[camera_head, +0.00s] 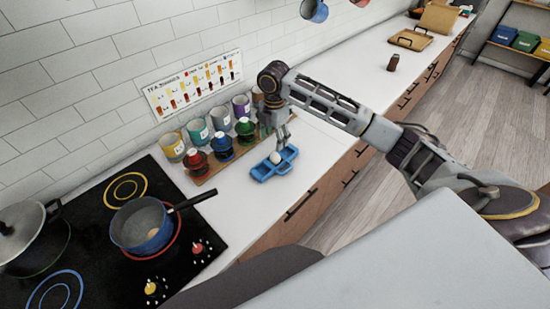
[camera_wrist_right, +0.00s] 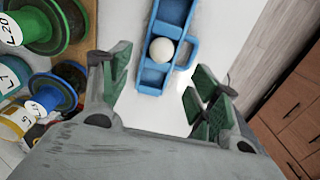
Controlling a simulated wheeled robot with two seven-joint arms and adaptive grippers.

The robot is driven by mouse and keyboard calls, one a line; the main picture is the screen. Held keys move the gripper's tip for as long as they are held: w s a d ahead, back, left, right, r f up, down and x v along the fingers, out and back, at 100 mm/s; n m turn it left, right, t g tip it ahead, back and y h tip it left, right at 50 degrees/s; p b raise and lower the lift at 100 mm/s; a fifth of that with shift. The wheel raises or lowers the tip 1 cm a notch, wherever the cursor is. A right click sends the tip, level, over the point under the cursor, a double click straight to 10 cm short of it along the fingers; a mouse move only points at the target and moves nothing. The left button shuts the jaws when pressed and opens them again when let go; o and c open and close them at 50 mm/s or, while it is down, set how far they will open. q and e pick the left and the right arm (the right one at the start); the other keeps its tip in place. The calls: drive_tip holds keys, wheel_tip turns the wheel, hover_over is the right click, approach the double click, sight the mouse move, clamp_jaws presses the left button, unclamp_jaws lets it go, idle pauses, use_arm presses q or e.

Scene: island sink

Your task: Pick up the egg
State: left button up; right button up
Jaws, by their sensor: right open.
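The white egg (camera_head: 275,158) sits in a blue tray (camera_head: 262,171) on the white counter, to the right of the stove. In the right wrist view the egg (camera_wrist_right: 162,50) lies in a compartment of the blue tray (camera_wrist_right: 152,77), ahead of the fingers. My right gripper (camera_head: 275,128) is above and just behind the tray in the head view. In the wrist view its green-padded fingers (camera_wrist_right: 158,82) are spread apart with nothing between them. The egg is not gripped. My left gripper is out of view.
A wooden rack (camera_head: 207,171) with red, blue and green-topped holders and several mugs (camera_head: 197,131) stands close left of my right gripper. A blue pot (camera_head: 146,226) sits on the stove (camera_head: 95,240).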

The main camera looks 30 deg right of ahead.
sight(275, 153)
drive_tip(key=shift+f, duration=1.65)
drive_tip(key=shift+f, duration=0.1)
drive_tip(key=shift+s+d+f+p, duration=0.15)
drive_tip(key=shift+f+p, duration=0.7)
drive_tip(key=shift+f, duration=1.65)
drive_tip(key=c, duration=0.8)
